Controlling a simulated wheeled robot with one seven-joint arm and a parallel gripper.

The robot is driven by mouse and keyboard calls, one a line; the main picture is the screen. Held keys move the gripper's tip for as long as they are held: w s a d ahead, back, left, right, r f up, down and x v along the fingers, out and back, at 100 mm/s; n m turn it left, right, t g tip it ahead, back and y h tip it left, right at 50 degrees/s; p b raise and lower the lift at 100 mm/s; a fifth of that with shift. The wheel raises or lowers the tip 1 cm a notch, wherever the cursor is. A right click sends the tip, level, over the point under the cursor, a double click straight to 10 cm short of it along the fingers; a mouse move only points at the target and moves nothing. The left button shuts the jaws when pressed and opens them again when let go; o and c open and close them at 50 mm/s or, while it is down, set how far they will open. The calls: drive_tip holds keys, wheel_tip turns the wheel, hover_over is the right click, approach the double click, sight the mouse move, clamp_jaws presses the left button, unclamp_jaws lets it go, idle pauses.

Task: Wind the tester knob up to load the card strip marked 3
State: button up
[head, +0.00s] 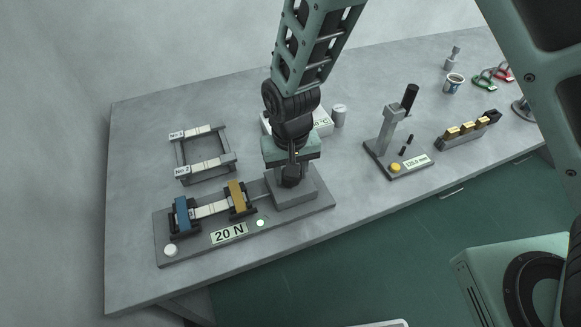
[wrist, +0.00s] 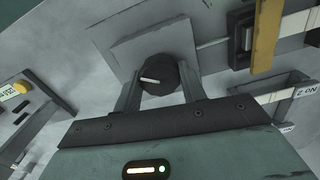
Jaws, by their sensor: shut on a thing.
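My gripper (wrist: 160,98) is shut on the black tester knob (wrist: 158,74), with one finger on each side of it in the wrist view. The knob has a white pointer line. In the head view my gripper (head: 292,178) reaches down onto the grey block at the tester's right end and hides most of the knob. The tester (head: 195,250) shows 20 N on its display (head: 229,233). A pale card strip (head: 211,209) spans its blue clamp (head: 182,214) and its yellow clamp (head: 237,197). I cannot read a number on this strip.
A rack (head: 182,155) behind the tester holds strips labelled No.1 and No.2. A box with a °C display (head: 320,124) stands behind my gripper. The bench front between tester and stand is clear.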

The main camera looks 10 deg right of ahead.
drive_tip(key=m+p, duration=0.2)
drive_tip(key=m, duration=0.2)
drive_tip(key=shift+r, duration=0.15)
drive_tip(key=shift+m+p, duration=0.9)
drive_tip(key=shift+m, duration=1.2)
drive_tip(key=o, duration=1)
wheel_tip(320, 180, up, 17)
drive_tip(key=shift+r+b, duration=0.1)
drive_tip(key=shift+b, duration=0.45)
